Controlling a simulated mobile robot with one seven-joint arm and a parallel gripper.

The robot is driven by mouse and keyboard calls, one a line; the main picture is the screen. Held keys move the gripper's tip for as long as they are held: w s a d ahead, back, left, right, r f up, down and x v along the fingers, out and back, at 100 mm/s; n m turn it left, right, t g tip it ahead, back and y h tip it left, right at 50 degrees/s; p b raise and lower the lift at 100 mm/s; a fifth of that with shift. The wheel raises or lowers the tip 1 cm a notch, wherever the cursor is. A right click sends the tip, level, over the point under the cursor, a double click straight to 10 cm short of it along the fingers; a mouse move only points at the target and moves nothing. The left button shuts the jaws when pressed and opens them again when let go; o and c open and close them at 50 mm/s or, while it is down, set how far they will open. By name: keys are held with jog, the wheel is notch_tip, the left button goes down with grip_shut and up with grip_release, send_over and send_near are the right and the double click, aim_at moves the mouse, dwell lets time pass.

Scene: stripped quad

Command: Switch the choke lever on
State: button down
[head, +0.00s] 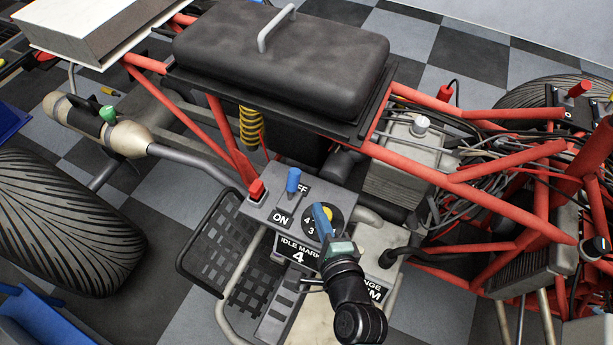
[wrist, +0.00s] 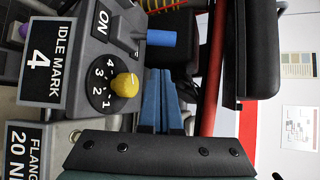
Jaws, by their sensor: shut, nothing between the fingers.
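The choke lever (head: 293,180) has a blue cylindrical grip on a grey shaft and rises from a grey control panel (head: 258,209). Its grip stands beside the OFF label (head: 303,188), partly covering it. The ON label (head: 280,218) is on the near side. In the wrist view the blue lever grip (wrist: 160,38) shows at the top, with the ON label (wrist: 103,20) to its left. My gripper (head: 320,210) is shut and empty, its blue fingers to the right of the lever and apart from it. The closed fingers (wrist: 160,78) also show in the wrist view.
A yellow knob (wrist: 125,85) on a numbered dial sits close left of my fingers. A red switch (head: 257,189) is on the panel's left corner. A black seat (head: 280,60) and red frame tubes (head: 232,150) lie behind. An IDLE MARK 4 plate (head: 297,251) hangs in front.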

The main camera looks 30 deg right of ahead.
aim_at(294, 181)
jog(key=b+x, duration=0.3)
jog(key=x, duration=0.7)
jog(key=shift+w+r, duration=0.1)
jog(key=shift+a+b, duration=0.15)
jog(key=shift+b, duration=0.5)
